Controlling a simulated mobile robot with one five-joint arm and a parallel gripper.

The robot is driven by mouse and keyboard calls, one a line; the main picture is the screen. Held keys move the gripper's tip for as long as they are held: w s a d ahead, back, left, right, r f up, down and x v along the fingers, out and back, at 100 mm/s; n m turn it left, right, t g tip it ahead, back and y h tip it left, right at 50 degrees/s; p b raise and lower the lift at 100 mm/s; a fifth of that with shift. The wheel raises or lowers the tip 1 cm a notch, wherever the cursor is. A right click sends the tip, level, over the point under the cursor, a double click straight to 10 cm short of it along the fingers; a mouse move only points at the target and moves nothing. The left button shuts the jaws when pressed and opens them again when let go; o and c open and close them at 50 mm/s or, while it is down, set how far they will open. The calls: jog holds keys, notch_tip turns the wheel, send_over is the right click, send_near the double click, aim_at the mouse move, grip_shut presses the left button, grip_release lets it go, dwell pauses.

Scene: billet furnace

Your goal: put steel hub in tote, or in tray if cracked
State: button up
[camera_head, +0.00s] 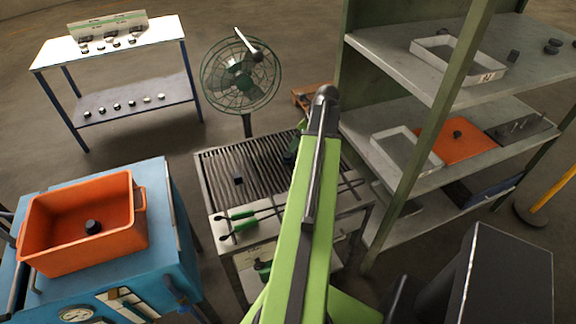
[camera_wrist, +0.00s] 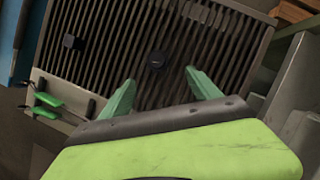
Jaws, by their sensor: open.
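In the wrist view two small dark parts lie on the slatted grate (camera_wrist: 120,75): a round one (camera_wrist: 156,61) and a blockier one (camera_wrist: 71,41) to its left. The blockier part also shows in the head view (camera_head: 238,180); the round one is hidden there by my arm. I cannot tell cracks at this size. My gripper (camera_wrist: 160,84) is open and empty, its green fingers pointing toward the round part, which lies beyond the tips and between their lines. An orange tote (camera_head: 128,236) on a blue cart holds one dark part (camera_head: 93,227). Pale trays stand on the upper shelf (camera_head: 442,42) and lower shelf (camera_head: 384,139).
Green-handled tongs (camera_head: 240,216) lie on the grate table's front edge. A fan (camera_head: 240,75) stands behind it. The shelf post (camera_head: 425,140) rises at the right. A white table (camera_head: 60,55) with small parts stands back left. An orange mat (camera_head: 475,146) lies beside the lower tray.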

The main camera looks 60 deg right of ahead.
aim_at(288, 155)
jog(key=b+x, duration=0.4)
jog(key=x, duration=0.2)
jog(key=shift+f, duration=0.35)
jog(key=shift+w+f+b, duration=0.15)
jog(key=shift+w+b, duration=0.1)
jog(key=shift+b, duration=0.15)
jog(key=b+x, duration=0.4)
jog(key=x, duration=0.1)
jog(key=shift+w+a, duration=0.15)
jog(key=shift+a, duration=0.1)
jog(key=shift+r, duration=0.2)
grip_shut()
